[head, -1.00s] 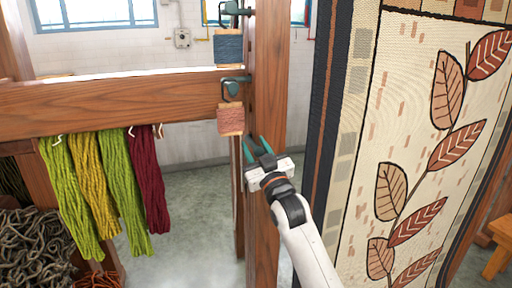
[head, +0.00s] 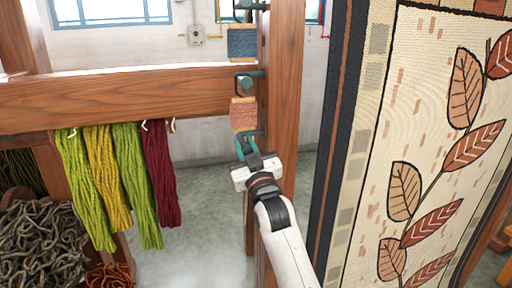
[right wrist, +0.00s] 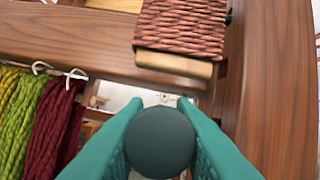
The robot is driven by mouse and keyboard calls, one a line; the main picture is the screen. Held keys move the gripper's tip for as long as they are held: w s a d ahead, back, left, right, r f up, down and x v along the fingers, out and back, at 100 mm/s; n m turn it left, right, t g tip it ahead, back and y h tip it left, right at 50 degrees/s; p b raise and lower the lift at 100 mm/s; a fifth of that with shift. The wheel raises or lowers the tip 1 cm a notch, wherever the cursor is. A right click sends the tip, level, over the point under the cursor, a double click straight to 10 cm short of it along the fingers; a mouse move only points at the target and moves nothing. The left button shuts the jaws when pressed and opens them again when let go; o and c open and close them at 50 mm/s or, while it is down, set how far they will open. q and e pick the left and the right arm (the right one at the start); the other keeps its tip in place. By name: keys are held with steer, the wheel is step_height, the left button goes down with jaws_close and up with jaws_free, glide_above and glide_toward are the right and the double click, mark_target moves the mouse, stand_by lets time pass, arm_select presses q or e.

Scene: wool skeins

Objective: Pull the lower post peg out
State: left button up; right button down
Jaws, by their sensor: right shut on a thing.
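My right gripper (head: 248,147) is just below the pink-brown wound skein (head: 243,114), at the left side of the wooden post (head: 279,110). Its teal fingers are shut on a dark round peg knob (right wrist: 160,142), which sits between them in the right wrist view, below the skein's wooden end. The peg's shaft is hidden behind the knob, so I cannot tell how deep it sits. Higher on the post are a middle peg (head: 246,82) and a top peg (head: 250,6). My left gripper is out of view.
A wooden crossbeam (head: 130,97) meets the post from the left. Green, yellow and dark red skeins (head: 158,175) hang from it. A blue wound skein (head: 242,42) is above. A leaf-patterned tapestry (head: 420,150) stands close at the right. Grey yarn (head: 40,235) lies lower left.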

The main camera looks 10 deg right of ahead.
steer(key=c, duration=1.5)
jaws_free()
steer(key=shift+a, duration=0.15)
steer(key=shift+o, duration=0.5)
steer(key=shift+a, duration=0.2)
steer(key=shift+d, duration=0.15)
steer(key=shift+s+f, duration=0.35)
steer(key=shift+s, duration=0.05)
steer(key=b+v, duration=0.4)
steer(key=v, duration=0.7)
